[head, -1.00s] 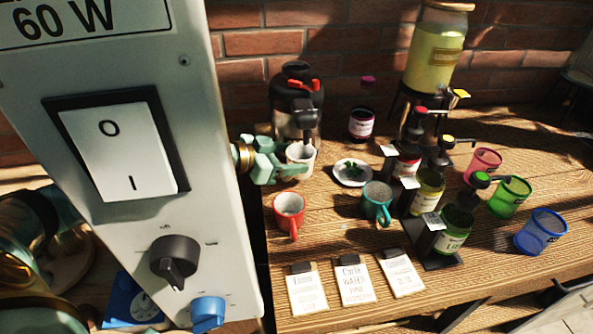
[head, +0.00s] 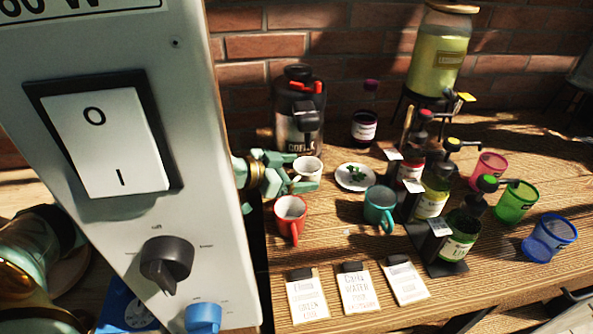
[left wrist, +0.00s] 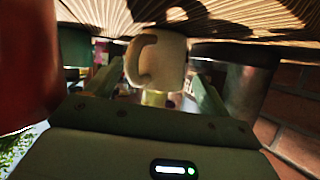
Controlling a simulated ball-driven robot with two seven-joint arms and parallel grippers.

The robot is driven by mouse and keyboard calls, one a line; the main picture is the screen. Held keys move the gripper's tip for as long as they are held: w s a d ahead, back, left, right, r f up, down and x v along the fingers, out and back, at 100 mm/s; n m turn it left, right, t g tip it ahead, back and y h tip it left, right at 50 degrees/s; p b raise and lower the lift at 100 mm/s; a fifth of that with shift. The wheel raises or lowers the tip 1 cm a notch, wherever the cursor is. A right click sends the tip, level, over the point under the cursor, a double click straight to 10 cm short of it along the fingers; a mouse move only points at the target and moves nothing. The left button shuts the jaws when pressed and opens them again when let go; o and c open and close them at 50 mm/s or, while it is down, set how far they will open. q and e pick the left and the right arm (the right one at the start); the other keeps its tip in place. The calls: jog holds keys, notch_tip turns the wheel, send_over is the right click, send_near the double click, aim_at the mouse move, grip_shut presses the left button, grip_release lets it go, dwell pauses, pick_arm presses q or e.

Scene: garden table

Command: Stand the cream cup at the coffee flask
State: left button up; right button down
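The cream cup (head: 309,167) stands upright on the table just in front of the coffee flask (head: 297,128), a dark flask with a red catch and a coffee label. My left gripper (head: 293,173) comes in from the left with its fingers on either side of the cup. In the left wrist view, which is upside down, the cup (left wrist: 158,62) is between the spread fingers with gaps beside it, its base at the tabletop. The flask's metal body (left wrist: 246,85) is close by on the right there.
A red mug (head: 290,213) and a teal mug (head: 380,208) stand nearer the front. A small plate with leaves (head: 342,181) lies right of the cup. Pump bottles fill the middle right. A large grey switch box (head: 130,230) blocks the left.

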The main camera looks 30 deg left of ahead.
pick_arm(q)
jog(key=shift+s+a+r, duration=0.1)
jog(key=shift+r, duration=0.15)
jog(key=p+v, duration=0.4)
jog(key=v, duration=0.7)
jog(key=shift+s+a+r, duration=0.15)
jog(key=shift+s, duration=0.15)
